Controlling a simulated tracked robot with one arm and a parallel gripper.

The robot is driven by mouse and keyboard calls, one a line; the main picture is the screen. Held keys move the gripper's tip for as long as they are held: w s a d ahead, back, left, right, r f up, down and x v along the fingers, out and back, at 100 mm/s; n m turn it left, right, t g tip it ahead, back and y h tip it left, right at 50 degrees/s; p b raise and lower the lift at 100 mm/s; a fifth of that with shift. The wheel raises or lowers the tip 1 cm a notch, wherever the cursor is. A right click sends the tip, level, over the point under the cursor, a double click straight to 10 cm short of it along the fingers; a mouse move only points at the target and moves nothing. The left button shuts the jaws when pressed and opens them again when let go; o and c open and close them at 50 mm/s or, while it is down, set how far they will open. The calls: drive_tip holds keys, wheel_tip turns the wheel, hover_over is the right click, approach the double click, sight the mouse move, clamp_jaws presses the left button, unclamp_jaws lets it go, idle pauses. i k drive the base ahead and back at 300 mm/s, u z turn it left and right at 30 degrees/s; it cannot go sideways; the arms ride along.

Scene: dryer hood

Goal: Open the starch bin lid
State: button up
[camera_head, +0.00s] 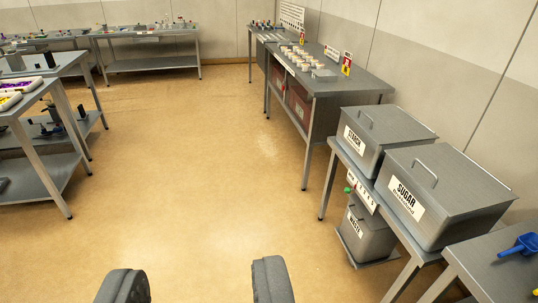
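The starch bin (362,149) is a grey box with a white label reading STARCH, on a metal table at the right. Its lid (392,126) lies flat on top and looks shut, with a thin bar handle (366,119) near its left edge. My gripper (197,288) shows at the bottom edge as two dark fingertips set wide apart, with only floor visible between them. It is open and empty, well to the left of the bin and apart from it.
The similar sugar bin (442,200) stands in front of the starch bin. A waste bin (368,236) sits below on a low shelf. A blue scoop (520,246) lies at far right. Workbenches line the left and back. The brown floor (190,150) is clear in the middle.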

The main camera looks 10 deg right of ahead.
sight(389, 123)
drive_tip(key=z, duration=0.15)
drive_tip(key=i, duration=1.3)
drive_tip(key=z, duration=0.65)
drive_tip(key=i, duration=1.4)
drive_tip(key=z, duration=0.55)
drive_tip(key=i, duration=0.8)
drive_tip(key=z, duration=0.2)
